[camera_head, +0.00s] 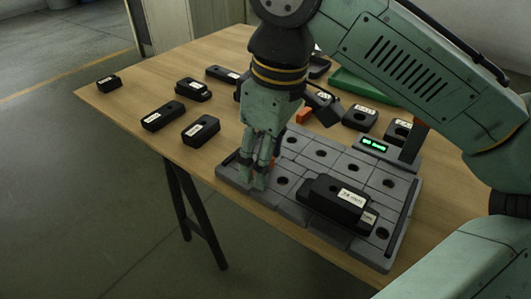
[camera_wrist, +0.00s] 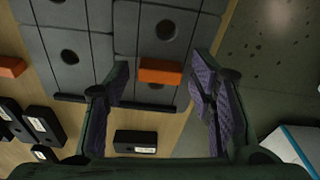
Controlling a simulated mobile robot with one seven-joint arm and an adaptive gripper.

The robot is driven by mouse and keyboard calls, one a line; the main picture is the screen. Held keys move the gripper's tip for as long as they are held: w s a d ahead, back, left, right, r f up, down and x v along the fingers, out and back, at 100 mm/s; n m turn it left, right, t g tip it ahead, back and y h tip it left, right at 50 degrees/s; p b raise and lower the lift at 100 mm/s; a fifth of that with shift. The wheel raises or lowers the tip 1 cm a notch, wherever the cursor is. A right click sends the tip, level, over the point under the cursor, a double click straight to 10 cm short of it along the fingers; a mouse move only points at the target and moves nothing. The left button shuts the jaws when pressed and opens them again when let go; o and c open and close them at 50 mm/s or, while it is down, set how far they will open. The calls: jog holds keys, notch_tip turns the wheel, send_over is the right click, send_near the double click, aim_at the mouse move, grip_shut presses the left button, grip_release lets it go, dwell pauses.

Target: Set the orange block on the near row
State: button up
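In the wrist view an orange block (camera_wrist: 160,71) lies on the near row of the grey plate, at its end, partly over a hole. The fingers of my gripper (camera_wrist: 160,72) stand apart on both sides of it, with gaps visible. In the head view my gripper (camera_head: 256,178) points down at the left end of the grey plate (camera_head: 290,203) and mostly hides that block. A second orange block (camera_head: 304,116) lies behind the plate, and it also shows in the wrist view (camera_wrist: 10,67).
Black labelled blocks (camera_head: 335,192) sit on the front right of the plate. Several more, such as one at the table's front (camera_head: 201,130), lie on the wooden table (camera_head: 130,85). A green-lit display (camera_head: 374,146) stands at the plate's back right. A green tray (camera_head: 365,88) is behind.

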jog(key=shift+r, duration=0.1)
notch_tip(320, 180, up, 12)
jog(key=d+p, duration=0.1)
jog(key=p, duration=0.2)
jog(key=shift+s+d, duration=0.15)
jog(key=shift+s, duration=0.15)
